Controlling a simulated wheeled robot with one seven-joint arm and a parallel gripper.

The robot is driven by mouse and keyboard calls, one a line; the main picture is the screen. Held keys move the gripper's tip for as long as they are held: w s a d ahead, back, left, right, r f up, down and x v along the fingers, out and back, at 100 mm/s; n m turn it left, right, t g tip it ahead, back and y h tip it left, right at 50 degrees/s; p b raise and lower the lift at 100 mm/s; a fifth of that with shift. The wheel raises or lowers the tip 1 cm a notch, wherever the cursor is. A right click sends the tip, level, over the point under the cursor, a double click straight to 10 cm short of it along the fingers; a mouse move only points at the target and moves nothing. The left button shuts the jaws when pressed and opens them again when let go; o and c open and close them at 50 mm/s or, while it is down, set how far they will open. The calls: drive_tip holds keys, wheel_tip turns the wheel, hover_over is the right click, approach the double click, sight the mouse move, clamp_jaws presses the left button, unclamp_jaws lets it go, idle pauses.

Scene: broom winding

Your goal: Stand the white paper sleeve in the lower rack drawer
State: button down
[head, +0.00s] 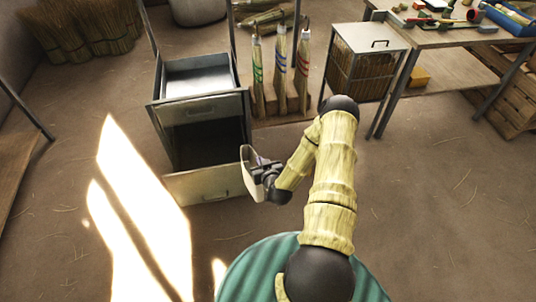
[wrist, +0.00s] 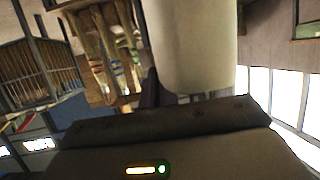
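My gripper (head: 260,172) holds the white paper sleeve (head: 248,171), a pale upright piece just right of the lower drawer's front. The metal rack stands at left centre with both drawers pulled out. The upper drawer (head: 200,107) looks empty. The lower drawer (head: 203,185) is pulled out further, its pale front facing me and its inside dark. The sleeve is at or beside its right front corner; I cannot tell whether they touch.
A slatted bin (head: 365,75) and a workbench (head: 450,35) with tools are at right. Broom bundles (head: 85,30) are at back left. The floor in front and right is clear.

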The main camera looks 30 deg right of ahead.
drive_tip(key=s+a+r+p, duration=0.2)
drive_tip(key=a+r+p, duration=0.1)
drive_tip(key=r+p, duration=0.5)
drive_tip(key=s+a+r+y+p, duration=0.1)
drive_tip(key=a+r+p, duration=0.3)
drive_tip(key=r+p, duration=0.3)
drive_tip(key=s+a+r+n+p, duration=0.1)
drive_tip(key=a+r+p, duration=0.3)
drive_tip(key=r+p, duration=0.4)
wheel_tip(320, 180, up, 6)
drive_tip(key=shift+s+a+f+p, duration=0.2)
drive_tip(key=shift+s+p, duration=0.15)
drive_tip(key=shift+s, duration=0.45)
